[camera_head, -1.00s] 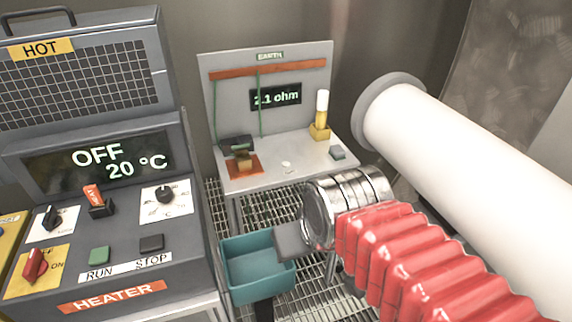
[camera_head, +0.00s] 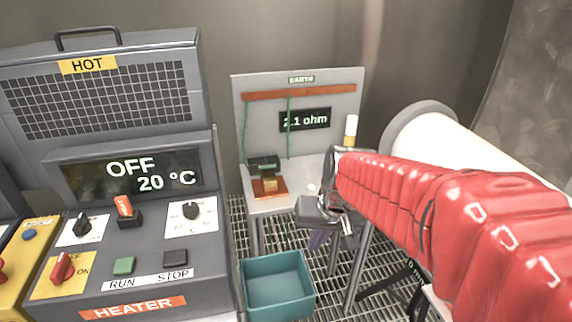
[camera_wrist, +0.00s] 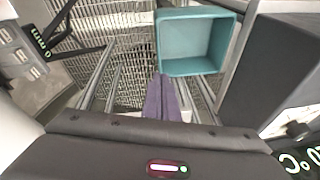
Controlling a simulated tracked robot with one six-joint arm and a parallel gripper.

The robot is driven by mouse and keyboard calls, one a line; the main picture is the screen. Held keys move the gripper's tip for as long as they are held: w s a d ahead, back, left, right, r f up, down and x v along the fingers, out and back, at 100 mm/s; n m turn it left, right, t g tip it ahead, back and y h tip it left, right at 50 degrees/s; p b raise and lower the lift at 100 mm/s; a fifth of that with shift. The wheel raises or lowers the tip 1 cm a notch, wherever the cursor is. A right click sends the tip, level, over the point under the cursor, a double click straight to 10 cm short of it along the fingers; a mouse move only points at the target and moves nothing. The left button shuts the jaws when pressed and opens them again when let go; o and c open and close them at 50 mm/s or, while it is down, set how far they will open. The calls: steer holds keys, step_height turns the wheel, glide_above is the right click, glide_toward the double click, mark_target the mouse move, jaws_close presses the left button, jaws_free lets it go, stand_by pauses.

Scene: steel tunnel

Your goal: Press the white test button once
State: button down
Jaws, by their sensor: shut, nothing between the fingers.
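The small white button (camera_head: 312,189) sits on the grey top of the EARTH bench (camera_head: 262,205), near its front, to the right of an orange pad. It is not visible in the wrist view. My gripper (camera_head: 317,240) points down in front of the bench, below the level of its top, apart from the button. Its purple fingers are shut together and empty, as the wrist view (camera_wrist: 160,85) also shows. My wrist and red sleeve hide the right part of the bench top. The bench display (camera_head: 304,120) reads about 2.1 ohm.
A teal bin (camera_head: 277,285) stands below the bench over grated floor; it also shows in the wrist view (camera_wrist: 196,43). The grey heater (camera_head: 130,255), reading OFF 20 °C, fills the left. A large white pipe (camera_head: 470,150) is at right. A yellow post with white top (camera_head: 350,130) stands on the bench.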

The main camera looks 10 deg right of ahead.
steer(key=w+d+f+m+t+y, duration=0.1)
steer(key=w+d+f+m+t, duration=0.2)
steer(key=w, duration=1)
steer(key=w+d+f+m, duration=0.1)
steer(key=w+d+f, duration=0.3)
steer(key=w, duration=0.8)
step_height(320, 180, up, 7)
steer(key=m+t+h, duration=0.1)
steer(key=t, duration=0.2)
glide_above(313, 189)
steer(key=shift+f, duration=0.2)
steer(key=shift+f, duration=0.2)
steer(key=shift+f, duration=4.25)
steer(key=shift+f, duration=0.1)
steer(key=shift+f, duration=0.25)
